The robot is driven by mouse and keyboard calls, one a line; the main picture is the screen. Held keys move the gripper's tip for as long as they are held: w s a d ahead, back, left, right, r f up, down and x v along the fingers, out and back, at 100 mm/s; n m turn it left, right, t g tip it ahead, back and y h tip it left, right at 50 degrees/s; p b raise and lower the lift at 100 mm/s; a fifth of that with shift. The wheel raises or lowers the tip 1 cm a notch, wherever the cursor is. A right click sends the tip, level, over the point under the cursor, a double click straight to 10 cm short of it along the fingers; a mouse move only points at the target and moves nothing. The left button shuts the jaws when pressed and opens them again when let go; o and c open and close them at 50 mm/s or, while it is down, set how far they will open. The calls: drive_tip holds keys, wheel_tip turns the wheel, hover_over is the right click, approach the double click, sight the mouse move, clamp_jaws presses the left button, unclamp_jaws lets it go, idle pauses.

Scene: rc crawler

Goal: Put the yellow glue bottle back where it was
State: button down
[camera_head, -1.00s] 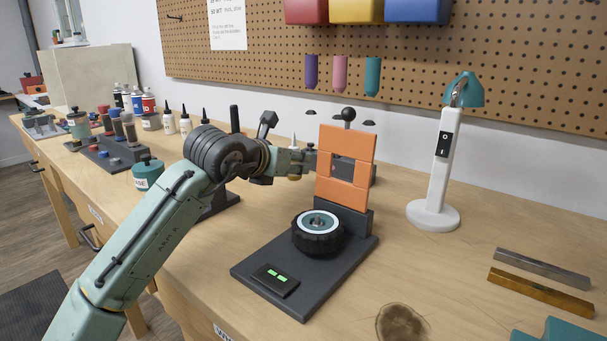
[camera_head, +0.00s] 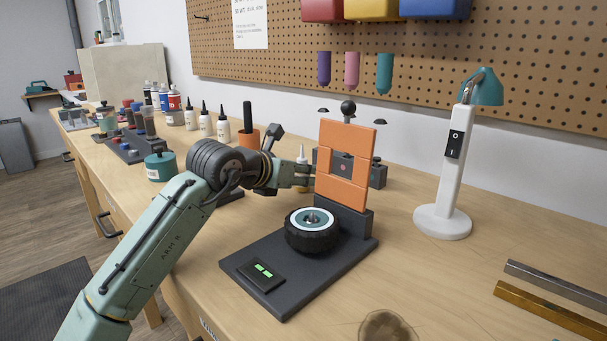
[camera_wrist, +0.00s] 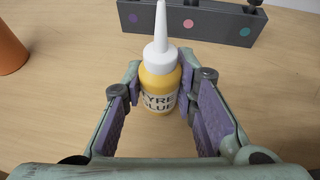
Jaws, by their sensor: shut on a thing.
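The yellow glue bottle (camera_wrist: 160,85) has a white cap and nozzle and a label reading "TYRE GLUE". It stands upright between the purple-padded fingers of my gripper (camera_wrist: 162,108), which is shut on it. In the head view the bottle (camera_head: 302,184) is partly hidden by my gripper (camera_head: 298,178), behind and left of the orange panel (camera_head: 345,135). Its base is close to the bench top; I cannot tell whether it touches.
A grey block with coloured dots (camera_wrist: 190,22) is just beyond the bottle. An orange cup (camera_wrist: 10,50) is to the left. A wheel (camera_head: 312,230) on a dark stand is in front. White bottles (camera_head: 205,122) stand farther left. Bare bench surrounds the bottle.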

drive_tip(key=shift+f+b, duration=0.3)
drive_tip(key=c, duration=1.3)
unclamp_jaws()
drive_tip(key=shift+r, duration=0.1)
